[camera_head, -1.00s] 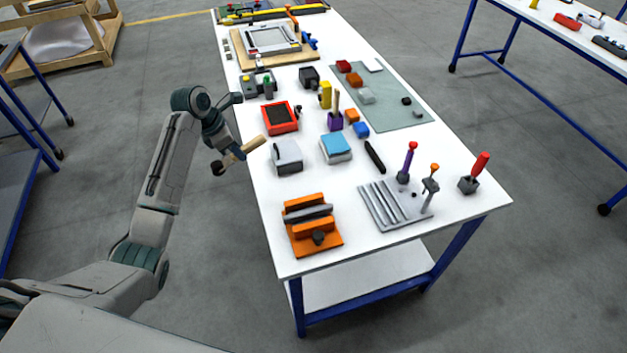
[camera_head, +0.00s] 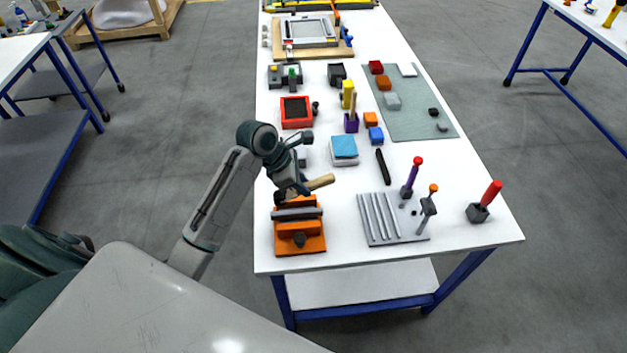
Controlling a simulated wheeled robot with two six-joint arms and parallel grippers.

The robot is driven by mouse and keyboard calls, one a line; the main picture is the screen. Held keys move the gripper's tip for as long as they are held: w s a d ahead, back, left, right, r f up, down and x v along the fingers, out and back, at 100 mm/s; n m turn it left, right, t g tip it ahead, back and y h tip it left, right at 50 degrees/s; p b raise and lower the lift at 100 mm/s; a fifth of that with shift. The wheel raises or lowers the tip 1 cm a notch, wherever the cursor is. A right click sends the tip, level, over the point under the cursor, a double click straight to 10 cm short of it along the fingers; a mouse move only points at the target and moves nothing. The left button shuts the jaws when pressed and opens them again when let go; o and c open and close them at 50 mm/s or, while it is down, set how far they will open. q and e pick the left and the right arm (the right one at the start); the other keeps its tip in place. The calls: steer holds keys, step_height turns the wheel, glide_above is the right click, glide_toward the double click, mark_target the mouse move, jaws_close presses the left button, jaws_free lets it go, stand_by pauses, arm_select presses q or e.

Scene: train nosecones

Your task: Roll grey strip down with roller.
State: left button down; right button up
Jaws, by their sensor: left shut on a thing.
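My left gripper (camera_head: 302,187) is shut on the roller, whose tan wooden handle (camera_head: 321,182) sticks out to the right. The roller's dark end (camera_head: 279,197) shows at the left, low over the back of the orange fixture (camera_head: 313,246). The grey strip (camera_head: 297,214) lies across that fixture near the front left of the white table. The roller is just behind the strip in the picture; I cannot tell whether they touch. The gripper's fingers are partly hidden by my wrist. My right gripper is not in view.
Right of the fixture stands a grooved grey plate (camera_head: 379,217) with upright tools. A blue-topped block (camera_head: 344,147) and a black bar (camera_head: 382,166) lie behind it. A red-handled tool (camera_head: 485,201) stands at the right edge. The white table (camera_head: 340,270) is bare along its front edge.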

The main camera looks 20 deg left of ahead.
arm_select(q)
steer(key=shift+s+a+f, duration=0.15)
steer(key=shift+a+f, duration=0.1)
steer(key=shift+f, duration=0.35)
steer(key=shift+s+a+f, duration=0.1)
steer(key=shift+a+f, duration=0.1)
steer(key=shift+f, duration=0.4)
steer(key=shift+d+f, duration=0.1)
steer(key=shift+f, duration=0.25)
steer(key=shift+w+d+f, duration=0.15)
steer(key=shift+d+f, duration=0.1)
steer(key=shift+f, duration=0.55)
steer(key=shift+a+f, duration=0.15)
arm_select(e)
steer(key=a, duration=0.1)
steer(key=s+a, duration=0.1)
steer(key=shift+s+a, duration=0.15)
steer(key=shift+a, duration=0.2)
arm_select(q)
steer(key=shift+f, duration=0.1)
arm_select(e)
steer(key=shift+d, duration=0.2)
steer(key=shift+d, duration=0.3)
